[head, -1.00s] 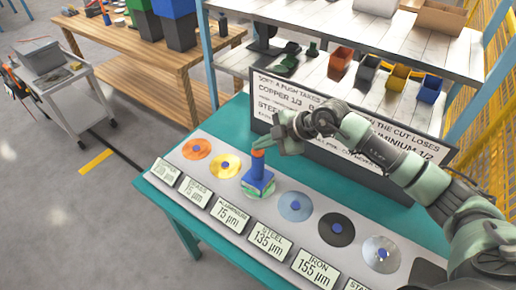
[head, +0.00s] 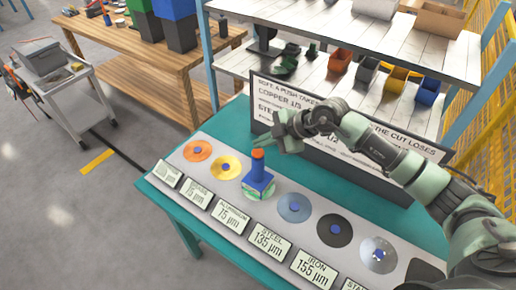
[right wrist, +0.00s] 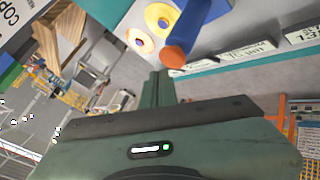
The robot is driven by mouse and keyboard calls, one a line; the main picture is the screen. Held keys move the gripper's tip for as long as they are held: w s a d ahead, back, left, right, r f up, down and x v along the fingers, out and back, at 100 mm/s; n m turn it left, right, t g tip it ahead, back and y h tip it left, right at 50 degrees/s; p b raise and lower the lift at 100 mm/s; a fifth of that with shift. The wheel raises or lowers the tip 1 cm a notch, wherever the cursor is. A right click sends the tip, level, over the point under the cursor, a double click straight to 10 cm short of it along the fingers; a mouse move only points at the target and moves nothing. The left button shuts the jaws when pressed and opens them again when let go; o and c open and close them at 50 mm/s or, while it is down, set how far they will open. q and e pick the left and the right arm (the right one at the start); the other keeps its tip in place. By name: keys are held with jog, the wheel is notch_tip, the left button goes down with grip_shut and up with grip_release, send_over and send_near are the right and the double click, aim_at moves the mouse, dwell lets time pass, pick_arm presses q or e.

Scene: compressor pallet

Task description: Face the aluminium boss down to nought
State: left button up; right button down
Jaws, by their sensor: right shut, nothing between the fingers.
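The aluminium boss (head: 247,194) shows only as a rim under a blue facing tool (head: 259,181). The tool stands upright on it, with an orange top (head: 258,154); in the right wrist view the blue body (right wrist: 196,22) and orange end (right wrist: 176,52) show near my fingers. The aluminium display (head: 231,215) in front reads 75 µm. My right gripper (head: 286,146) is shut and empty, just right of and apart from the orange top; its fingers also show in the right wrist view (right wrist: 158,88). My left gripper is not in view.
Copper (head: 197,150) and yellow (head: 226,167) discs lie left of the tool; steel (head: 294,207), iron (head: 335,230) and another grey disc (head: 380,254) lie right. Displays line the front. A lettered board (head: 290,118) stands behind, close to my right arm.

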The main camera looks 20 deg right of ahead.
aim_at(261, 153)
notch_tip(261, 153, up, 5)
jog(key=p, duration=0.5)
dwell(0.5)
jog(key=shift+a, duration=0.1)
dwell(0.7)
